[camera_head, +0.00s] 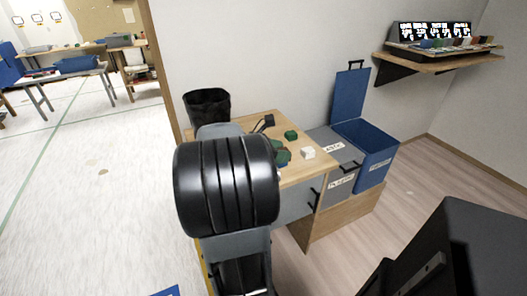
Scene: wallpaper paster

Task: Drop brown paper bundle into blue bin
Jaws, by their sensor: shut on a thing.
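The blue bin (376,158) stands right of centre, against the wall, with a white label on its front. Its blue lid (350,93) stands upright and the top is open. I see no brown paper bundle in this view. My own arm fills the middle foreground and covers part of the wooden-topped table (312,172). My gripper is hidden behind the arm, so I cannot see its jaws or anything in them.
A grey labelled bin (334,147) adjoins the blue bin on its left. Green pieces (291,135) and a white block (308,152) lie on the table. A black wastebasket (207,104) stands behind. A wall shelf (440,62) is upper right. Floor is clear at left.

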